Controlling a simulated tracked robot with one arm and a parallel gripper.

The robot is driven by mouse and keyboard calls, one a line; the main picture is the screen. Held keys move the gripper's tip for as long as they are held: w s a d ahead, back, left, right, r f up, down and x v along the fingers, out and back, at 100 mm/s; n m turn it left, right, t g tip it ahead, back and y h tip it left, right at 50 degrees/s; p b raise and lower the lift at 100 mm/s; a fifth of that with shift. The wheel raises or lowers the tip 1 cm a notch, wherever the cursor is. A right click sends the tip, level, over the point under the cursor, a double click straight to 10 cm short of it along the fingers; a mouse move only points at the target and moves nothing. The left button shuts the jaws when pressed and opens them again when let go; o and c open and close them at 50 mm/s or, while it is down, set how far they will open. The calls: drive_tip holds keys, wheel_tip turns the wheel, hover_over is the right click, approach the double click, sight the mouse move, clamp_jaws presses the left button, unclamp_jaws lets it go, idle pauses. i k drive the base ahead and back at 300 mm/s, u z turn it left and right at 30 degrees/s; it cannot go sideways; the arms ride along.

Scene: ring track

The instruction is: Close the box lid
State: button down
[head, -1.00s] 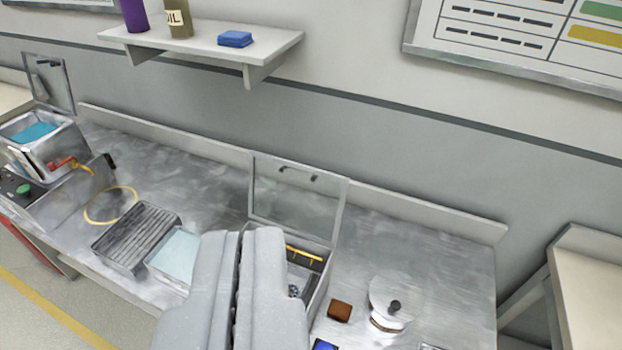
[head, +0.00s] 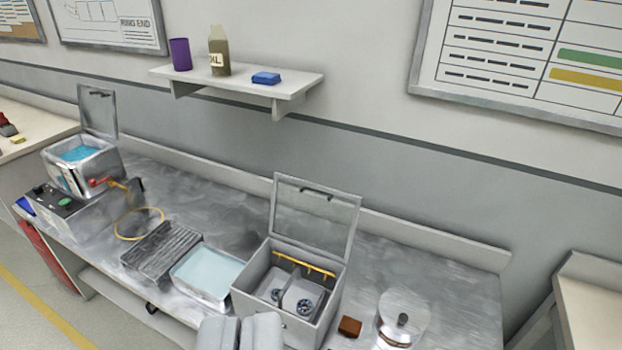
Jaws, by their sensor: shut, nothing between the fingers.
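The box (head: 320,329) is a grey open-topped case on the metal workbench, right of centre at the bottom. Its lid (head: 313,217) stands upright, hinged at the back edge, with a dark handle near its top. Inside lie a yellow bar (head: 304,264) and grey parts with round dark pieces (head: 304,306). My gripper (head: 240,322) is at the bottom edge of the view, in front of the box's near left corner. Its fingers are together and empty. Whether it touches the box cannot be told.
A shallow tray of pale liquid (head: 209,272) and a ribbed rack (head: 161,251) lie left of the box. A brown block (head: 349,327) and a round lidded pot (head: 404,312) stand to its right. A wall shelf (head: 240,82) with several items hangs above. Bare bench lies behind the pot.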

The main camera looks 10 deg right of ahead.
sight(330, 192)
drive_tip(key=z, duration=0.1)
drive_tip(key=i, duration=1.35)
drive_tip(key=z, duration=0.6)
